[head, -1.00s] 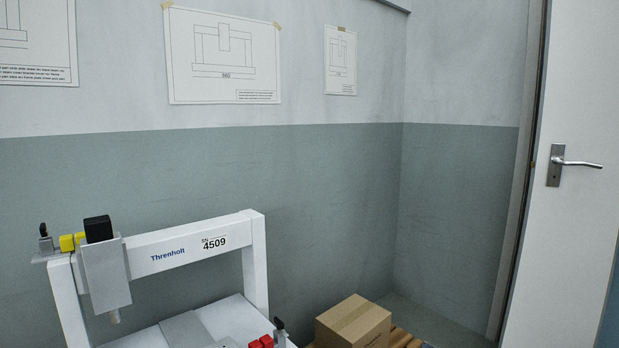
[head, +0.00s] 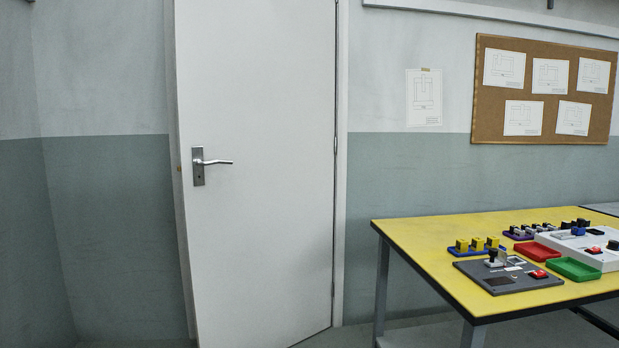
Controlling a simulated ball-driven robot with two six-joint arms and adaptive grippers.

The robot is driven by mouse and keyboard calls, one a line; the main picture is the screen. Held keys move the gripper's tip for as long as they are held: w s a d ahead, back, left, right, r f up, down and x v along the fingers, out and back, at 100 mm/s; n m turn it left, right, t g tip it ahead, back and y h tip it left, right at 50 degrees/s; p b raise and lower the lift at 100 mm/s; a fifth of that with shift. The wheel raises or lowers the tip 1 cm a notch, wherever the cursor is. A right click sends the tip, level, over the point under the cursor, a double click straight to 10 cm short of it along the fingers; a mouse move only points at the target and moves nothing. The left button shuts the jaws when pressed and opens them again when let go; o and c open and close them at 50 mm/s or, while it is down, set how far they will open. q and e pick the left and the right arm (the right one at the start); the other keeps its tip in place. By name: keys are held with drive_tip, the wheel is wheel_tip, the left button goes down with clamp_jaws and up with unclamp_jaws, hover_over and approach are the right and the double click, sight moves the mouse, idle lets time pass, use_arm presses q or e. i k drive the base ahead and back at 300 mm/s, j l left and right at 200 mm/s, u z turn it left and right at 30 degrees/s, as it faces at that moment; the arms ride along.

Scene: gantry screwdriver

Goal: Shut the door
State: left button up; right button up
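A white door (head: 265,200) stands left of centre in the head view. Its metal lever handle (head: 212,162) is on the left side, and a hinge shows on its right edge. The door's bottom edge slants toward me from the hinge side, so it appears to stand ajar into the room. The lower left corner of the door is cut off by the picture's edge. Neither of my grippers is in view.
A yellow-topped table (head: 420,243) stands right of the door, with a grey control panel (head: 508,276), a red tray (head: 537,252) and a green tray (head: 573,269). A corkboard (head: 545,90) hangs behind it. No obstacle shows before the visible part of the door.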

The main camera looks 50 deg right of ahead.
sight(254, 80)
drive_tip(key=z, duration=1.4)
drive_tip(key=i+l+z, duration=0.1)
drive_tip(key=i, duration=0.25)
drive_tip(key=i+l, duration=0.25)
drive_tip(key=i+z, duration=0.05)
drive_tip(key=i, duration=0.05)
